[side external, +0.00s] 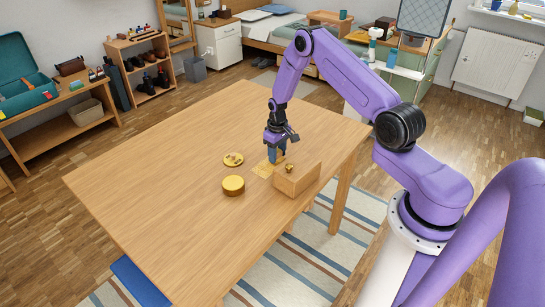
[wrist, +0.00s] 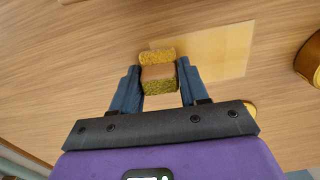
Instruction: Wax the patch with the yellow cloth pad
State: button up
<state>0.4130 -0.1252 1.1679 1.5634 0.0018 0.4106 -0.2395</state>
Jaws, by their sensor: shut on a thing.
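My gripper (side external: 275,156) points down over the wooden table, its blue fingers shut on a small block-like pad. In the wrist view the fingertips of my gripper (wrist: 159,78) grip the yellow cloth pad (wrist: 157,55) from both sides; it shows yellow, brown and greenish layers. The patch (wrist: 215,50) is a pale yellow rectangle on the table, and the pad overlaps its left end in that view. In the side view the patch (side external: 262,169) lies by the gripper, partly hidden by the fingers. Whether the pad touches the surface I cannot tell.
A wooden box (side external: 302,181) with a brass knob stands close beside the patch. A round golden tin (side external: 233,186) and a small yellow dish (side external: 233,160) with something on it stand to the left. The table's left part (side external: 140,170) is clear.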

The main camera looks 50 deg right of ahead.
jog(key=shift+d, duration=0.45)
jog(key=shift+a+r, duration=0.15)
jog(key=shift+r, duration=3.9)
